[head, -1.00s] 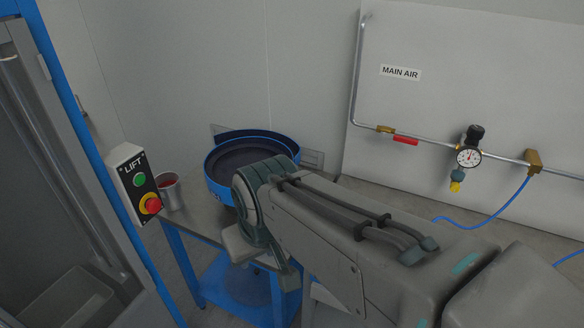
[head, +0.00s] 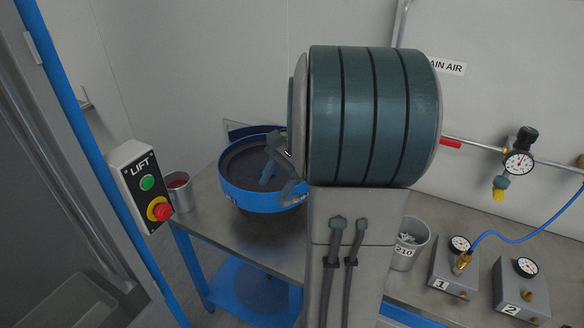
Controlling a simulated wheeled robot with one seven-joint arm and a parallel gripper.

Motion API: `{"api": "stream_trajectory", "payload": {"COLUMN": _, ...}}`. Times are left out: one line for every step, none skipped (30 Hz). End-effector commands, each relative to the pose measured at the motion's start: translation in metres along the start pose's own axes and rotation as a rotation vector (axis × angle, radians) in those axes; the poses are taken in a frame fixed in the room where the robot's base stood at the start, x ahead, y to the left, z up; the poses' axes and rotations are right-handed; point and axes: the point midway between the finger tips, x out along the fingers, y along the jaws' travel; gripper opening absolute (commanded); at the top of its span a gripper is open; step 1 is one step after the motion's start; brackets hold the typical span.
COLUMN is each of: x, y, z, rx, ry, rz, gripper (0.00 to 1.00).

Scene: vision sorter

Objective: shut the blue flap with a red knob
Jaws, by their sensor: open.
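I cannot make out a blue flap with a red knob in the head view. My gripper (head: 276,183) is partly seen over the right part of the round blue bowl (head: 245,197). Its fingers look apart, with nothing visible between them. My own arm hides the right side of the bowl and much of the wall and bench behind it. I cannot tell whether the gripper touches the bowl.
A LIFT box (head: 142,187) with green and red buttons is at left. A metal cup (head: 179,196) with red contents stands on the bench (head: 212,233).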

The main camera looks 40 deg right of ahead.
Motion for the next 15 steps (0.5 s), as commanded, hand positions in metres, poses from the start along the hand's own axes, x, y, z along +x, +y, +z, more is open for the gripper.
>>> {"api": "stream_trajectory", "payload": {"x": 0.002, "y": 0.004, "z": -0.032, "rx": 0.12, "ry": -0.04, "rz": -0.04, "gripper": 0.44}}
{"api": "stream_trajectory", "payload": {"x": 0.001, "y": 0.005, "z": -0.046, "rx": 0.185, "ry": -0.064, "rz": -0.066, "gripper": 0.44}}
{"api": "stream_trajectory", "payload": {"x": -0.001, "y": 0.008, "z": -0.067, "rx": 0.27, "ry": -0.097, "rz": -0.101, "gripper": 0.44}}
{"api": "stream_trajectory", "payload": {"x": -0.002, "y": 0.011, "z": -0.082, "rx": 0.333, "ry": -0.122, "rz": -0.129, "gripper": 0.44}}
{"api": "stream_trajectory", "payload": {"x": -0.003, "y": 0.014, "z": -0.098, "rx": 0.395, "ry": -0.148, "rz": -0.157, "gripper": 0.44}}
{"api": "stream_trajectory", "payload": {"x": -0.006, "y": 0.021, "z": -0.119, "rx": 0.477, "ry": -0.183, "rz": -0.196, "gripper": 0.44}}
{"api": "stream_trajectory", "payload": {"x": -0.008, "y": 0.026, "z": -0.135, "rx": 0.536, "ry": -0.209, "rz": -0.226, "gripper": 0.44}}
{"api": "stream_trajectory", "payload": {"x": -0.009, "y": 0.032, "z": -0.151, "rx": 0.594, "ry": -0.237, "rz": -0.257, "gripper": 0.44}}
{"api": "stream_trajectory", "payload": {"x": -0.012, "y": 0.042, "z": -0.173, "rx": 0.669, "ry": -0.274, "rz": -0.299, "gripper": 0.44}}
{"api": "stream_trajectory", "payload": {"x": -0.014, "y": 0.05, "z": -0.188, "rx": 0.723, "ry": -0.303, "rz": -0.33, "gripper": 0.44}}
{"api": "stream_trajectory", "payload": {"x": -0.015, "y": 0.059, "z": -0.203, "rx": 0.775, "ry": -0.33, "rz": -0.361, "gripper": 0.44}}
{"api": "stream_trajectory", "payload": {"x": -0.018, "y": 0.07, "z": -0.22, "rx": 0.836, "ry": -0.365, "rz": -0.401, "gripper": 0.44}}
{"api": "stream_trajectory", "payload": {"x": -0.02, "y": 0.078, "z": -0.233, "rx": 0.877, "ry": -0.389, "rz": -0.431, "gripper": 0.44}}
{"api": "stream_trajectory", "payload": {"x": -0.022, "y": 0.087, "z": -0.244, "rx": 0.915, "ry": -0.414, "rz": -0.457, "gripper": 0.44}}
{"api": "stream_trajectory", "payload": {"x": -0.024, "y": 0.098, "z": -0.257, "rx": 0.959, "ry": -0.442, "rz": -0.49, "gripper": 0.44}}
